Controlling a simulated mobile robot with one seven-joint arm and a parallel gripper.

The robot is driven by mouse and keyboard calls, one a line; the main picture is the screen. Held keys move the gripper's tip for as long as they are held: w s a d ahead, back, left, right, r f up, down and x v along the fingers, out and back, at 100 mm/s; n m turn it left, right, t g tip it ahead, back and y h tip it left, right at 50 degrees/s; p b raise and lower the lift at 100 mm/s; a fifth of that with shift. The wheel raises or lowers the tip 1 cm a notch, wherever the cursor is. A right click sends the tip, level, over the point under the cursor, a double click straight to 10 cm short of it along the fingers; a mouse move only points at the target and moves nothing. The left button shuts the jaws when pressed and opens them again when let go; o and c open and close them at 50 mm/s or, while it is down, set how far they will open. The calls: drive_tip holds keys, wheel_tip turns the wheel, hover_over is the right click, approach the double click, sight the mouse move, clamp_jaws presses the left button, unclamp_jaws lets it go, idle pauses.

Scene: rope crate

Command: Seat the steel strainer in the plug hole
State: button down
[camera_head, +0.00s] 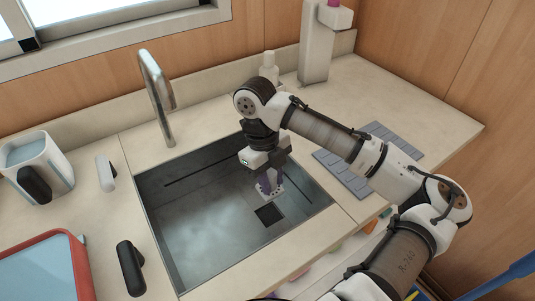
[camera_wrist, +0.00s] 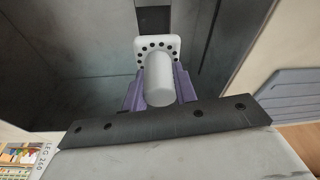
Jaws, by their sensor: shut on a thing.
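The steel strainer is a pale square plate with dark holes and a round upright knob. My gripper (camera_head: 268,184) is shut on the knob, with a purple finger on each side; the fingers also show in the wrist view (camera_wrist: 160,92). The strainer (camera_wrist: 159,72) is held inside the sink, and its plate edge shows in the head view (camera_head: 277,191). The plug hole (camera_head: 269,214) is a dark square in the sink floor, just nearer the camera than the strainer. In the wrist view the plug hole (camera_wrist: 154,18) lies beyond the plate, which partly covers it.
The grey sink (camera_head: 205,240) has steep walls around my gripper. A steel tap (camera_head: 158,98) stands behind it. A ribbed grey mat (camera_head: 345,172) lies right, under my arm. A black item (camera_head: 130,268), a white item (camera_head: 106,172) and a red-rimmed tray (camera_head: 78,250) are left.

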drive_tip(key=shift+s+f, duration=0.1)
drive_tip(key=shift+f, duration=0.5)
drive_tip(key=shift+p, duration=0.3)
drive_tip(key=b, duration=0.3)
approach(274, 220)
drive_tip(key=shift+s+d+r, duration=0.2)
drive_tip(key=shift+s+d, duration=0.15)
drive_tip(key=shift+w+a+b+x, duration=0.15)
drive_tip(key=shift+b+x, duration=0.4)
drive_tip(key=shift+x, duration=0.25)
drive_tip(key=shift+w+a+b+x, duration=0.1)
drive_tip(key=shift+b+x, duration=0.45)
drive_tip(key=shift+x, duration=0.3)
drive_tip(key=shift+f+b, duration=0.4)
drive_tip(key=shift+f, duration=0.25)
idle(0.4)
